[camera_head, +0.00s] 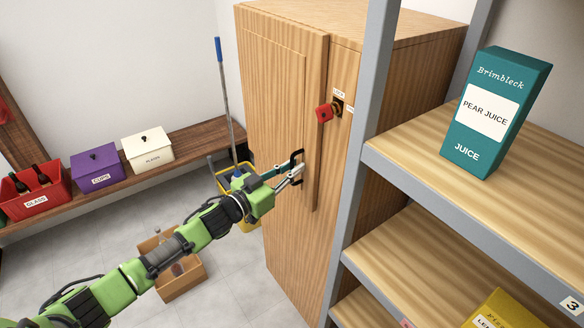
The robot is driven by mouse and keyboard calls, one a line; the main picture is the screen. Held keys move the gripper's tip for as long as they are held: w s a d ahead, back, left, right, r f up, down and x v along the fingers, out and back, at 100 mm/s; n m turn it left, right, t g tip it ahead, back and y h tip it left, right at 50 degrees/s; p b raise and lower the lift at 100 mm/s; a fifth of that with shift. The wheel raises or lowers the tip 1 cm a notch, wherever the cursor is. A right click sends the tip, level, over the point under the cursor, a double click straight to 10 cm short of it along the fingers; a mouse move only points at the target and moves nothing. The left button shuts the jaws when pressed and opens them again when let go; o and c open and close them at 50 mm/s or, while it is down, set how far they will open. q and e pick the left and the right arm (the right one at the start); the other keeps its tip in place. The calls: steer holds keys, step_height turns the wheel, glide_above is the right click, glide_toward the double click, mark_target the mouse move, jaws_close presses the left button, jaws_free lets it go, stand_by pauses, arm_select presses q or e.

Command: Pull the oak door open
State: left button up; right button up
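The oak door (272,110) is the front of a tall oak cabinet (400,28) in the middle of the view. It looks closed, with its right edge standing a little proud of the frame. A black handle (298,155) sits low near that edge. My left gripper (294,170) is at the handle, one finger on each side of its bar. Whether the fingers press on the bar is too small to tell. My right gripper is out of view.
A grey-framed shelf (430,150) with a pear juice carton (496,112) stands close on the right. A yellow bucket (247,224) and a mop (224,80) stand left of the door. An open box (181,282) is on the floor below my arm.

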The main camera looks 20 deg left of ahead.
arm_select(q)
jaws_close()
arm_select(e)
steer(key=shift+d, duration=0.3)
